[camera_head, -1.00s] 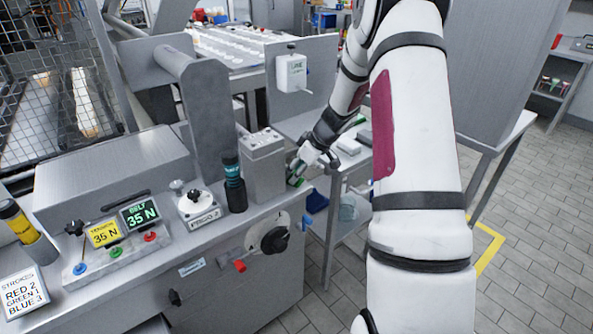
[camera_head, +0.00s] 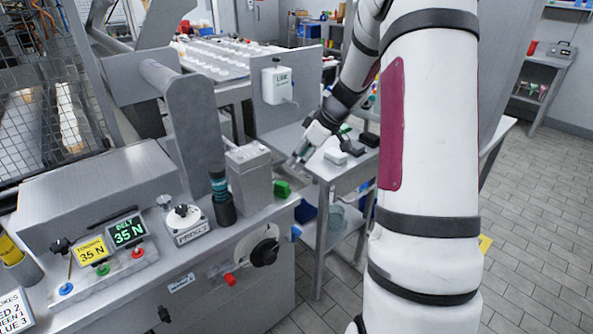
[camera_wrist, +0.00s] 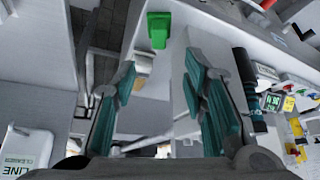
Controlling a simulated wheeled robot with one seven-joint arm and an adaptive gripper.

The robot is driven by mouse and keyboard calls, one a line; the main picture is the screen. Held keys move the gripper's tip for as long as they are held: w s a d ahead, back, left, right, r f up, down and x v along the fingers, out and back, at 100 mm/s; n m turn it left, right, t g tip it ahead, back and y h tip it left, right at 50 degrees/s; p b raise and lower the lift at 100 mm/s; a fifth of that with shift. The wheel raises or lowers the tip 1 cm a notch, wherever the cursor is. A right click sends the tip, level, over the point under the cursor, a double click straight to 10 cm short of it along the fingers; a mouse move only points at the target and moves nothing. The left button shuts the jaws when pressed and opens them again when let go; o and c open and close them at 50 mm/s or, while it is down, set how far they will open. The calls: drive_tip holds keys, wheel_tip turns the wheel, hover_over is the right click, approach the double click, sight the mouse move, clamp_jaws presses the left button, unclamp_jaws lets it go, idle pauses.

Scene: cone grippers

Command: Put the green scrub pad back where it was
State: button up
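The green scrub pad (camera_head: 282,188) is a small bright green block. It rests on the right end of the machine's top, beside the grey upright box (camera_head: 250,172). In the wrist view the green pad (camera_wrist: 158,30) shows beyond my fingertips, near the machine's edge. My gripper (camera_head: 297,161) is above and to the right of the pad, apart from it. In the wrist view my gripper (camera_wrist: 159,66) is open, with teal finger pads spread and nothing between them.
A side table (camera_head: 335,175) stands right of the machine, with a white block (camera_head: 336,156) and dark items on it. A white LINE box (camera_head: 277,85) hangs on the panel behind.

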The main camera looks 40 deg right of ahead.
drive_tip(key=s+a+r+g, duration=0.1)
drive_tip(key=s+a+r, duration=0.25)
drive_tip(key=a, duration=0.25)
drive_tip(key=s+a+r+m, duration=0.1)
drive_tip(key=s+a+r, duration=0.25)
drive_tip(key=a, duration=0.25)
drive_tip(key=s+a+r+g, duration=0.1)
drive_tip(key=s+a+r, duration=0.2)
drive_tip(key=a+r, duration=0.25)
drive_tip(key=s+a+m+h, duration=0.1)
drive_tip(key=s+a, duration=0.3)
drive_tip(key=s, duration=0.7)
drive_tip(key=s+a+m+h, duration=0.1)
drive_tip(key=s+a, duration=0.4)
drive_tip(key=s, duration=0.6)
drive_tip(key=shift+m+g+h, duration=0.3)
drive_tip(key=shift+m, duration=0.6)
drive_tip(key=shift+r, duration=0.1)
